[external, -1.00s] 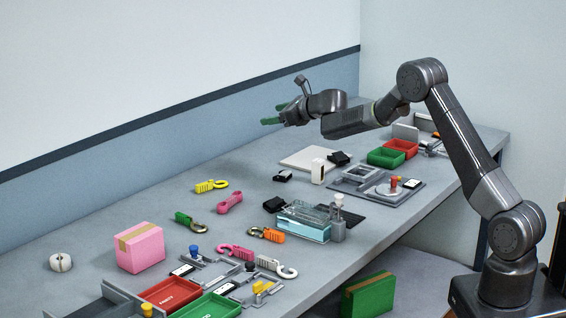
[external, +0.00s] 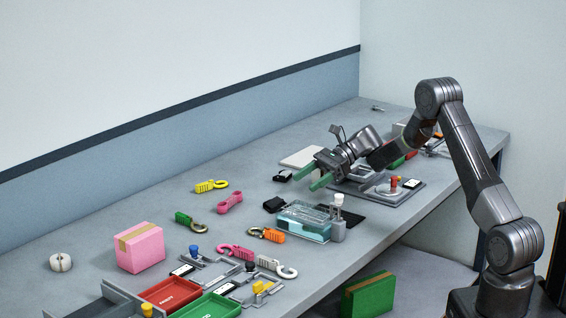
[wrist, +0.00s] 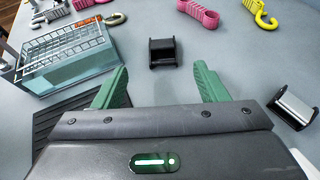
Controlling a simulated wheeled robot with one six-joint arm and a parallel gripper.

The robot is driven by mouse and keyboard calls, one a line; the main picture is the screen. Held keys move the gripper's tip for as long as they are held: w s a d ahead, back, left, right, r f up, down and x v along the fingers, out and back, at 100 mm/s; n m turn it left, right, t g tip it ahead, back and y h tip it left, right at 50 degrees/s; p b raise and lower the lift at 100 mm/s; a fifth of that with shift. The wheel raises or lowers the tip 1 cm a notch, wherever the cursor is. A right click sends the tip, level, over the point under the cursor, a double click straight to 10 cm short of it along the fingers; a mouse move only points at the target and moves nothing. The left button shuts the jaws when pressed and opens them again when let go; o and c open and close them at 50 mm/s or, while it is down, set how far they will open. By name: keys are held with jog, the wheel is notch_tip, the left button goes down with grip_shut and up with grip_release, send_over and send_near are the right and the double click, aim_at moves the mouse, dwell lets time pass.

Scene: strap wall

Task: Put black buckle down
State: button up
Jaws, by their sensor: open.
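A black buckle (wrist: 162,53) lies on the table, ahead of and between my fingertips in the wrist view. It appears beside the clear box in the external view (external: 274,204). My gripper (external: 306,181) is open and empty above the table, its green fingers pointing down toward the front left. A gap shows between the fingers and the buckle. A second black piece with a pale plate (wrist: 292,110) lies right of my fingers in the wrist view and also shows in the external view (external: 282,176).
A clear teal box (wrist: 70,62) stands left of the buckle, close to a dark ribbed mat (wrist: 50,118). Pink (wrist: 197,13) and yellow (wrist: 258,10) clips lie beyond. A pink carton (external: 140,247) and red (external: 168,294) and green trays (external: 210,306) are at the near left.

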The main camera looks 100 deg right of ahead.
aim_at(277, 200)
jog(key=p+x, duration=0.1)
jog(key=x, duration=0.4)
jog(key=p+x, duration=0.1)
jog(key=x, duration=0.5)
jog(key=shift+w+d+f, duration=0.15)
jog(key=shift+w+f, duration=0.05)
jog(key=c, duration=1.2)
